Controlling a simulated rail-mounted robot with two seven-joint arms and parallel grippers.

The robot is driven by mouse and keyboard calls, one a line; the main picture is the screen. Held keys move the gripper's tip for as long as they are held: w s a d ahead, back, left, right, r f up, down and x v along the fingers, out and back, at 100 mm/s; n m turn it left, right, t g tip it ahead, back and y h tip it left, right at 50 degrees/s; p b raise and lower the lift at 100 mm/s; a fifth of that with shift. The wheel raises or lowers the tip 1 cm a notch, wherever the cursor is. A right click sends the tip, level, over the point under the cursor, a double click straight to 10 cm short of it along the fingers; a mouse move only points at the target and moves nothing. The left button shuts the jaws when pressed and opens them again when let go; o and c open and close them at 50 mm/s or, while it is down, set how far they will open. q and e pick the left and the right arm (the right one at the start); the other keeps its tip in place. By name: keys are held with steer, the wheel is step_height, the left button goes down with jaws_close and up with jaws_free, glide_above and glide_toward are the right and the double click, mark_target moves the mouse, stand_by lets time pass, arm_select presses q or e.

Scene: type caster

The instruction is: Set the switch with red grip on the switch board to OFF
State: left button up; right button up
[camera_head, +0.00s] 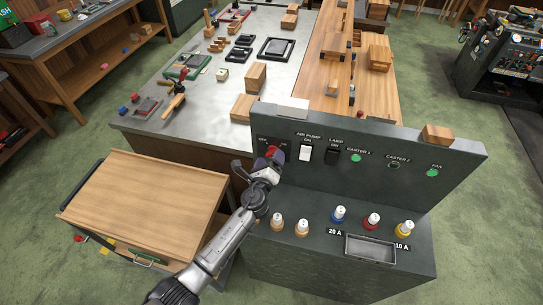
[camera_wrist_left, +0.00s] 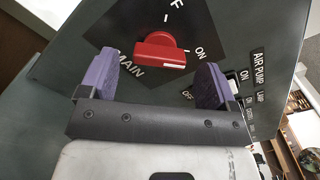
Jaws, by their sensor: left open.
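The switch with the red grip (camera_wrist_left: 160,52) sits on a black plate marked MAIN on the switch board (camera_head: 452,165). In the left wrist view its grip lies across the picture, with a white mark at its right end towards the ON label; part of the OFF label shows at the top. In the head view the red grip (camera_head: 271,151) is partly hidden by my left gripper (camera_head: 268,160). My left gripper (camera_wrist_left: 157,66) is open, its two purple fingers either side of the red grip, with visible gaps. Whether the fingers reach its depth is unclear. My right gripper is out of view.
On the board, right of the red grip, are the air pump switch (camera_head: 305,153), lamp switch (camera_head: 333,155) and green lights. Several coloured fuses (camera_head: 338,215) and a grey tray (camera_head: 370,249) are on the ledge below. A wooden-topped cart (camera_head: 140,200) stands left.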

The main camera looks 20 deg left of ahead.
arm_select(q)
steer(key=shift+w+a, duration=0.15)
steer(key=shift+w, duration=1.05)
steer(key=shift+c, duration=0.3)
steer(key=c, duration=0.9)
steer(key=shift+o, duration=0.2)
